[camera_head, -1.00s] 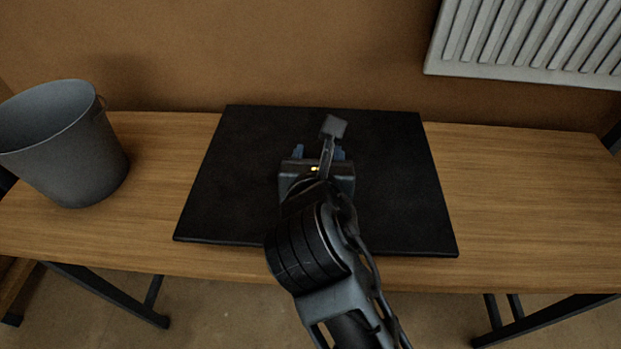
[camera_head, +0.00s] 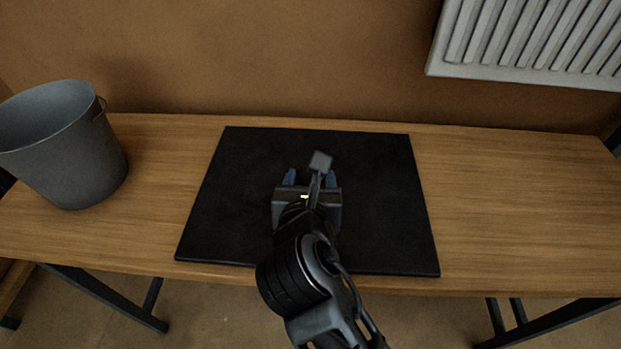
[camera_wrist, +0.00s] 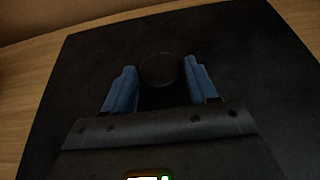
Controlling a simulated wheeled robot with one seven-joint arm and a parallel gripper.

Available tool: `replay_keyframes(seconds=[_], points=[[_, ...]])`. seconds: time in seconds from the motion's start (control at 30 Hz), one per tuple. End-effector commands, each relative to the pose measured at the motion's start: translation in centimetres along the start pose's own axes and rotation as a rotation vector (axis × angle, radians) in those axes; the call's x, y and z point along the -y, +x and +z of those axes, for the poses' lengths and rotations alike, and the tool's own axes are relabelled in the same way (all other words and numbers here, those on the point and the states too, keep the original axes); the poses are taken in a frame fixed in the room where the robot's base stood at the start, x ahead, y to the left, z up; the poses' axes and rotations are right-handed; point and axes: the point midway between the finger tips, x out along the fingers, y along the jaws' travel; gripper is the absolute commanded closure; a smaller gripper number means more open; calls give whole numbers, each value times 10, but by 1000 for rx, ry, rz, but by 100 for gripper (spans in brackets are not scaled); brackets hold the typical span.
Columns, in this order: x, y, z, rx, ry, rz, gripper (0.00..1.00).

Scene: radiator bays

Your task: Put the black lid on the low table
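The black lid (camera_head: 385,215) is a flat, dark square plate over the middle of the low wooden table (camera_head: 520,200). It lies level, very close to the tabletop or on it; I cannot tell which. My gripper (camera_head: 309,178) is above the lid's middle. In the wrist view, the blue fingers of my gripper (camera_wrist: 160,85) stand on both sides of a round dark knob (camera_wrist: 161,69) on the lid and touch it. The lid (camera_wrist: 240,45) fills most of that view. My arm hides part of the lid's near edge in the head view.
A grey bucket (camera_head: 65,150) stands at the table's left end, apart from the lid. A white radiator (camera_head: 530,45) hangs on the brown wall at the upper right. The tabletop right of the lid is clear.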

Motion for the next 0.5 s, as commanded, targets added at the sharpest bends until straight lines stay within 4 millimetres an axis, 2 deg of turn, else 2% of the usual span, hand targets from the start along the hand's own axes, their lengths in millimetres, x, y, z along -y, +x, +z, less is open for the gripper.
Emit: replay_keyframes(seconds=[0.03,0.2,0.5], points=[[0,0,0,0,0,0,37],[0,0,0,0,0,0,22],[0,-2,2,1,0,0,22]])
